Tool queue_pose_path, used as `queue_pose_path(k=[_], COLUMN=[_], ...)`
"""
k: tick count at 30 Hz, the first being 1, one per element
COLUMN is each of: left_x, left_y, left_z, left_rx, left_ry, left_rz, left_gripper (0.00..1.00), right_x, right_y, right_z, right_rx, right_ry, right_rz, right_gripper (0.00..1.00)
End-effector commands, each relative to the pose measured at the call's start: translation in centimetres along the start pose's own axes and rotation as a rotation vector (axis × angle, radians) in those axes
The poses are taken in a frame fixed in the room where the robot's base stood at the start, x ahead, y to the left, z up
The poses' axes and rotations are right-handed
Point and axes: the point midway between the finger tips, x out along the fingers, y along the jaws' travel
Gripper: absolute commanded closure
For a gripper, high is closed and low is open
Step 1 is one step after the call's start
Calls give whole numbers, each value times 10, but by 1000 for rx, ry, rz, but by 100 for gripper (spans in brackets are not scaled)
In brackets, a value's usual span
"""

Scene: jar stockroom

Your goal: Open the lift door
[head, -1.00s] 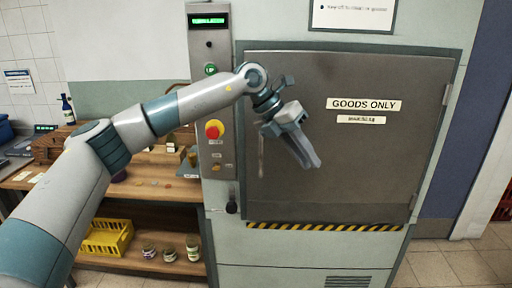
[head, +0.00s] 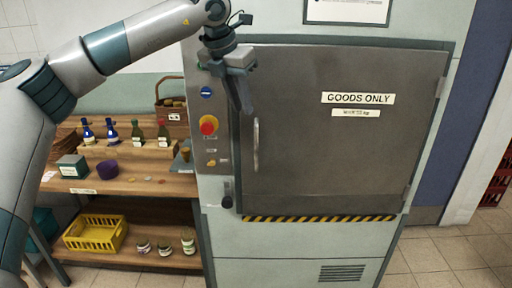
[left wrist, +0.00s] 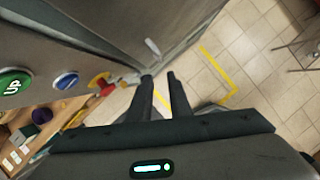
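The lift door (head: 350,160) is a grey metal panel marked "GOODS ONLY" and stands shut in its frame. Its upright bar handle (head: 256,145) is near the door's left edge and also shows in the left wrist view (left wrist: 153,46). My left gripper (head: 246,108) is in front of the door's upper left edge, fingers pointing down, above the handle in the picture. In the left wrist view its two fingers (left wrist: 161,83) are apart with nothing between them, and the handle lies beyond their tips. My right gripper is not in view.
Left of the door, the control panel carries a red stop button (head: 208,125) and a blue button (head: 206,92). A wooden shelf unit (head: 150,184) with bottles, jars and a yellow crate (head: 96,233) stands further left. Tiled floor (head: 440,255) shows at the lower right.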

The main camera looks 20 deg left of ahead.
Motion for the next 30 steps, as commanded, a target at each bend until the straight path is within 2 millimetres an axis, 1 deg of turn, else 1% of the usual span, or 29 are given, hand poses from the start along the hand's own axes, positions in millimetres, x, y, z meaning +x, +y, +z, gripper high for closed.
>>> queue_pose_path(k=[5,8,14,24,30], left_x=[13,25,58,119,149], left_y=[0,0,0,0,0], left_z=[0,0,0,0,1], left_rx=[0,0,1,0,-1], left_ry=[3,3,4,4,2], left_rz=[-1,0,-1,-1,-1], left_gripper=[82,82,82,82,82], right_x=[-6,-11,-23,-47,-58], right_y=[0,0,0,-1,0], right_z=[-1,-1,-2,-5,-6], right_rx=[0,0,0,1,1], right_ry=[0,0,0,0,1], right_rz=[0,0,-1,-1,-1], right_gripper=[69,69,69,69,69])
